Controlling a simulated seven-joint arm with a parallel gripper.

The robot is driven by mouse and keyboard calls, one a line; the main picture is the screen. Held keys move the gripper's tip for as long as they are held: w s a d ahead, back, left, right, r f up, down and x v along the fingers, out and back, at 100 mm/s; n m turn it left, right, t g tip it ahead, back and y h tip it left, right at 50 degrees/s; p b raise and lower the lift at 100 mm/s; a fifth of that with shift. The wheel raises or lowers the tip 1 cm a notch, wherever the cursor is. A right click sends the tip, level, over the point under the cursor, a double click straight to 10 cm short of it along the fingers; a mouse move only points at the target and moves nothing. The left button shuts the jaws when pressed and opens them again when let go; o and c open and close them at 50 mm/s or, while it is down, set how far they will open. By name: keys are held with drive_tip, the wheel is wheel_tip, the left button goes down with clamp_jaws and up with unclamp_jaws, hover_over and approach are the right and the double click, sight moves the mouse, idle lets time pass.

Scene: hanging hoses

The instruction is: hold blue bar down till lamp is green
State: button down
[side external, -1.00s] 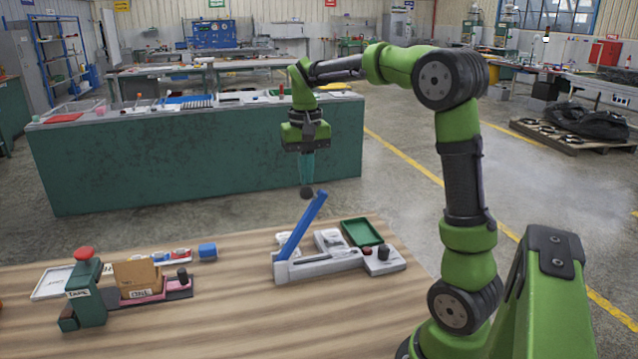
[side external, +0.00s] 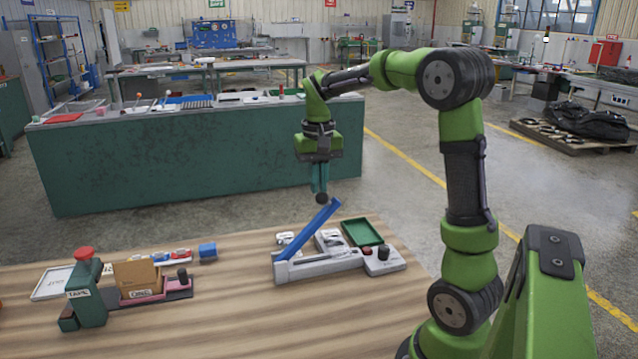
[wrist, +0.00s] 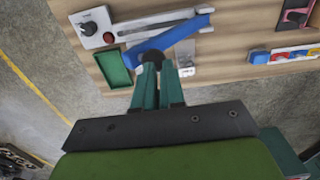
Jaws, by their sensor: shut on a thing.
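The blue bar (side external: 308,230) is hinged on a grey base (side external: 325,265) and slopes up to the right in the side view. It also crosses the upper middle of the wrist view (wrist: 185,30). My gripper (side external: 320,190) is shut on a dark round-ended piece (wrist: 152,56), which sits at the bar's raised end. It appears to touch the bar. The bar is tilted, with its free end well above the base. The small lamp (side external: 367,250) on the white box beside the base looks dark red; it also shows in the wrist view (wrist: 108,38).
A black knob (side external: 383,252) stands on the white box (side external: 384,266). A green tray (side external: 362,232) lies behind it. The front of the wooden table is clear.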

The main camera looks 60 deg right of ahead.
sight(334, 200)
drive_tip(key=shift+s+d+f, duration=0.55)
drive_tip(key=shift+s+f, duration=0.15)
drive_tip(key=shift+f, duration=0.2)
drive_tip(key=shift+s+d+f, duration=0.55)
drive_tip(key=shift+s+f, duration=0.15)
drive_tip(key=shift+f, duration=0.15)
drive_tip(key=shift+s+d+f, duration=0.3)
drive_tip(key=shift+d+f, duration=0.05)
drive_tip(key=shift+f, duration=0.15)
drive_tip(key=shift+s+d+f, duration=0.3)
drive_tip(key=shift+f, duration=0.2)
drive_tip(key=shift+s+d+f, duration=0.4)
drive_tip(key=shift+f, duration=0.8)
drive_tip(key=shift+s+d+f, duration=0.35)
drive_tip(key=shift+d+f, duration=0.05)
drive_tip(key=shift+f, duration=0.85)
drive_tip(key=shift+s+d+f, duration=0.4)
drive_tip(key=shift+f, duration=0.8)
